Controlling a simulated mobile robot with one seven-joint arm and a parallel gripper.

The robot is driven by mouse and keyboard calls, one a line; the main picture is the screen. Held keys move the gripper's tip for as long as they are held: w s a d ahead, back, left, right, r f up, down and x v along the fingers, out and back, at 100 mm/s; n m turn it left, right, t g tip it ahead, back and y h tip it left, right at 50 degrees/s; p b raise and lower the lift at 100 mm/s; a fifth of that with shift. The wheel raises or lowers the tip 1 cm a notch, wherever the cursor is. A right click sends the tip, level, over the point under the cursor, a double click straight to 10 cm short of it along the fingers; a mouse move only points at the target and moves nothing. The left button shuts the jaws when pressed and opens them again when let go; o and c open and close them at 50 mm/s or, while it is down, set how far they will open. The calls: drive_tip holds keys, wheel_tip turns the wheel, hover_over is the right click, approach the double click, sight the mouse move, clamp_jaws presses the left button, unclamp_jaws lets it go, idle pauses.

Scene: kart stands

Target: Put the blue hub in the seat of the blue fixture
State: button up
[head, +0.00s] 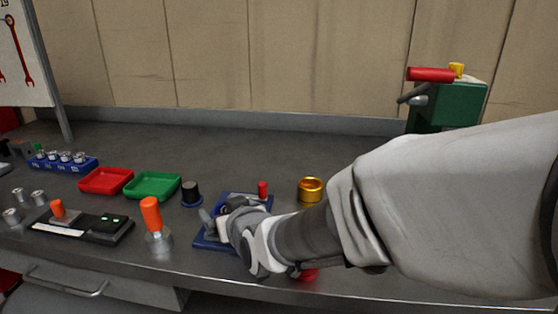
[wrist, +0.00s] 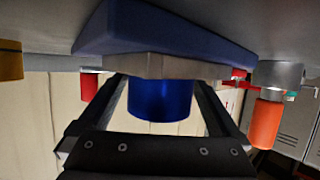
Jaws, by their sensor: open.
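The blue fixture (head: 262,203) is a blue plate on the bench, mostly covered by my arm in the head view. Its plate also shows in the wrist view (wrist: 165,30), which looks upside down. The blue hub (wrist: 160,102) stands against a grey metal block (wrist: 165,66) on that plate; whether it is fully down in the seat cannot be told. My gripper (wrist: 160,88) is open, with one finger on each side of the hub. In the head view, my gripper (head: 228,222) is low over the fixture and the hub is hidden.
An orange-handled tool (head: 153,220) and a black knob (head: 190,193) stand left of the fixture. A gold ring (head: 311,189) is to its right. Red (head: 106,181) and green (head: 152,186) trays lie behind left. A red part (head: 306,274) is partly under my arm.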

drive_tip(key=shift+r+p, duration=0.3)
drive_tip(key=shift+p, duration=0.05)
drive_tip(key=v, duration=0.8)
drive_tip(key=shift+s+d+r+p, duration=0.15)
drive_tip(key=shift+s+d+p, duration=0.15)
drive_tip(key=shift+p, duration=0.1)
drive_tip(key=shift+s+d+b, duration=0.2)
drive_tip(key=shift+s+b, duration=0.1)
drive_tip(key=shift+b, duration=0.05)
drive_tip(key=shift+b+v, duration=0.8)
drive_tip(key=shift+v, duration=0.4)
drive_tip(key=shift+r, duration=0.1)
drive_tip(key=shift+s, duration=0.1)
